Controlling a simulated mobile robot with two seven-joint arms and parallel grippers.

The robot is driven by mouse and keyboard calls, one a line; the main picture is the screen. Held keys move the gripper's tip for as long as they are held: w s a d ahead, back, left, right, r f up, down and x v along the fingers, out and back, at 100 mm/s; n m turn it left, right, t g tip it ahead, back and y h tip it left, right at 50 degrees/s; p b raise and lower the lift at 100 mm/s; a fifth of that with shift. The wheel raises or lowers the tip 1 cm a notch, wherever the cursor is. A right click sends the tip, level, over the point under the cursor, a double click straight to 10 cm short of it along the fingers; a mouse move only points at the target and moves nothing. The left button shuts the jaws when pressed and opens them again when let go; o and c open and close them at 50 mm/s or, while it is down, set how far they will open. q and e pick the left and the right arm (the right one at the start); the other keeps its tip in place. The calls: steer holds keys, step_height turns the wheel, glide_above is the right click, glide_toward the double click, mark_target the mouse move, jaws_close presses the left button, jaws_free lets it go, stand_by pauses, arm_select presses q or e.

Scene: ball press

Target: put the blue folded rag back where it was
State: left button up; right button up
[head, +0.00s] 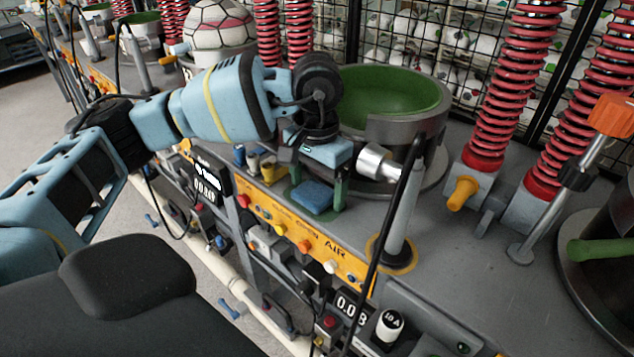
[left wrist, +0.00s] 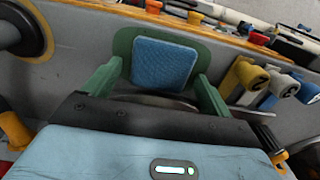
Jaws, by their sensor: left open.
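The blue folded rag (head: 312,196) lies flat on a green patch on the grey bench top, close to the bench's front edge. In the left wrist view the rag (left wrist: 165,65) sits inside the rounded green patch (left wrist: 123,42), whose border shows around it. My left gripper (head: 318,190) points down over the rag with its jaws open. In the left wrist view its two green fingers (left wrist: 160,78) stand on either side of the rag, with gaps between. Whether the fingertips touch the bench, I cannot tell. My right gripper is not in view.
A grey press bowl with a green inside (head: 395,90) stands just behind the gripper. A grey post with a black cable (head: 402,215) stands to the right. Yellow and blue small parts (head: 252,160) are to the left. Red springs (head: 505,90) rise at the right.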

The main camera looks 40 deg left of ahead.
mark_target(317, 189)
arm_select(q)
step_height(317, 189, up, 12)
steer(key=shift+r, duration=0.15)
stand_by(0.3)
